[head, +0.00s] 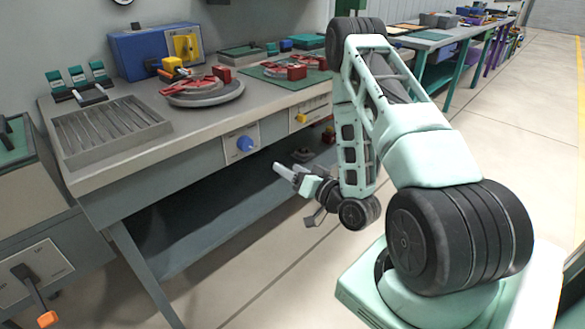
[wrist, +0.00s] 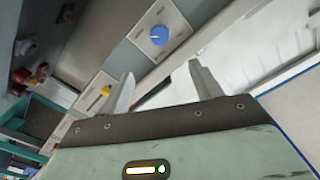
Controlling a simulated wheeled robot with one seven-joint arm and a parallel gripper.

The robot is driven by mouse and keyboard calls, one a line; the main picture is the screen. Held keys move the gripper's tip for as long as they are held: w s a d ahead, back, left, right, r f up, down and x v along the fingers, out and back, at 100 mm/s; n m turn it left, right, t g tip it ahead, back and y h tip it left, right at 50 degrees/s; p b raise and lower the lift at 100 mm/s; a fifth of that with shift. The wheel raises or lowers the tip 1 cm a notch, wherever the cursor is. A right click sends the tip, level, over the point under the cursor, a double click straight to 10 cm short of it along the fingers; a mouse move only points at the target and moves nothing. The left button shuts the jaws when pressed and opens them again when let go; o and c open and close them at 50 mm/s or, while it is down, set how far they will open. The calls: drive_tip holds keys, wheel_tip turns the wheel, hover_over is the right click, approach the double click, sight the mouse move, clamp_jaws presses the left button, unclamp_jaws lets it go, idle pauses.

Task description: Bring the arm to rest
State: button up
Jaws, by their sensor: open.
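My gripper (wrist: 160,85) shows in the wrist view with its two fingers apart and nothing between them. In the head view my gripper (head: 296,190) hangs low in front of the workbench, at the end of my folded arm, below the bench top's front edge. It appears clear of the bench. The wrist view looks past the fingers towards the bench front with a blue knob (wrist: 159,35), which also shows in the head view (head: 245,143).
The workbench (head: 190,140) carries a slotted tray (head: 108,130), a round turntable (head: 205,95) with red parts, a green mat (head: 265,75) and a blue box (head: 138,52). A side cabinet with an orange-handled lever (head: 46,318) stands at left. Floor (head: 505,110) at right is clear.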

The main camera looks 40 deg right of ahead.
idle(0.4)
drive_tip(key=w+a+r+n+g+y+p, duration=0.1)
drive_tip(key=a+r+n+g+y+p, duration=0.25)
drive_tip(key=a, duration=0.65)
drive_tip(key=w+a+r+n+g+p, duration=0.25)
drive_tip(key=a+r+n+g, duration=0.3)
drive_tip(key=a, duration=0.45)
drive_tip(key=s+a+r+n+g+h+p, duration=0.1)
drive_tip(key=s+a+r+g+p, duration=0.1)
drive_tip(key=s+r, duration=0.3)
drive_tip(key=s+a+r+n+g+h+p, duration=0.1)
drive_tip(key=s+a+r+g, duration=0.3)
drive_tip(key=s, duration=0.7)
drive_tip(key=s+a+r+n+g+h+p, duration=0.1)
drive_tip(key=s+a+r+n+g+p, duration=0.1)
drive_tip(key=s+r, duration=0.3)
drive_tip(key=s+a+g, duration=0.1)
drive_tip(key=s, duration=0.3)
drive_tip(key=shift+a+r+p, duration=0.3)
drive_tip(key=shift+r, duration=0.1)
drive_tip(key=shift+h, duration=0.25)
